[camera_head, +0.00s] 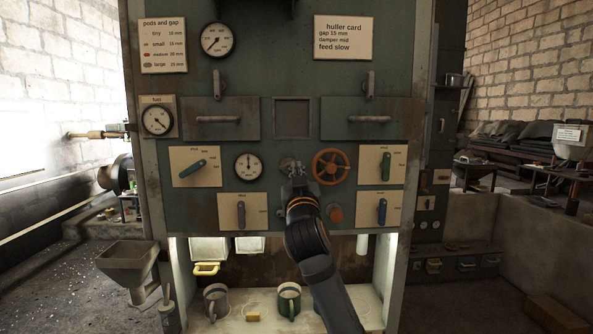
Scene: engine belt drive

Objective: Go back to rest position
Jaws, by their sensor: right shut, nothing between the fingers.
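My right gripper (292,168) is in front of the middle of the green machine panel (285,75). It is shut and I see nothing in it. It is just left of an orange handwheel (331,167) and right of a round gauge (248,167). Its tips are close to the panel; I cannot tell whether they touch it. My right arm (310,240) reaches up from the bottom and hides part of the lower panel and the lit bay. My left gripper does not show.
Levers stick out around the gripper: a green one (192,168), a blue one (382,211) and others. A hopper (128,262) stands at the left.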

